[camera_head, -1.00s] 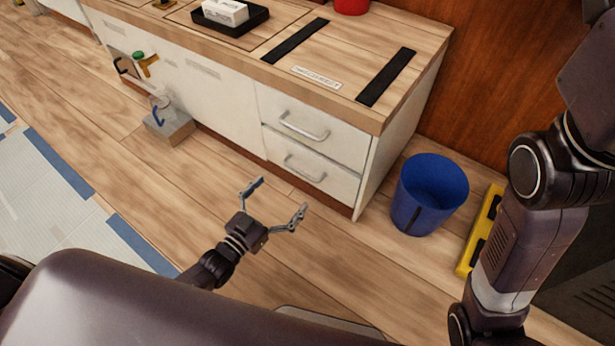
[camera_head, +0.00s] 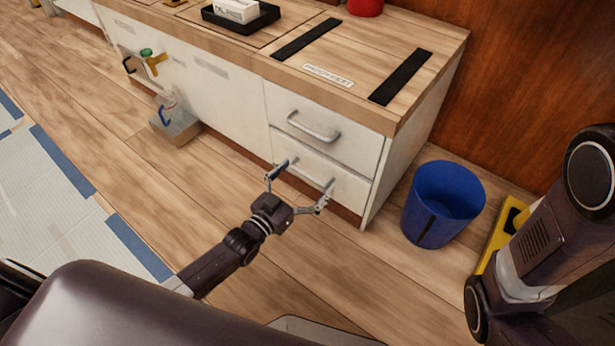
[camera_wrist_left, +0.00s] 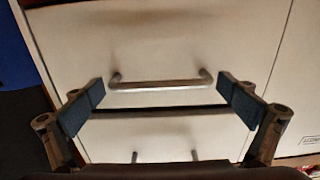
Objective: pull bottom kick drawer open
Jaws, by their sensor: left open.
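The bottom drawer (camera_head: 350,192) is the lower of two white drawers at the right end of the cabinet; its front looks flush, so it appears shut. Its silver bar handle (camera_head: 306,173) is partly hidden by my left gripper (camera_head: 299,181). My left gripper is open and empty, with its fingers spread just in front of this handle. In the left wrist view, which looks turned over, the handle (camera_wrist_left: 160,84) lies between the two fingers (camera_wrist_left: 162,104), a little beyond their tips, with no clear contact. My right gripper is out of view.
The upper drawer (camera_head: 345,145) with its own handle (camera_head: 314,127) is just above. A blue bin (camera_head: 440,205) stands right of the cabinet beside a yellow object (camera_head: 497,238). A grey block (camera_head: 175,126) is on the floor at left. The floor before the drawers is clear.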

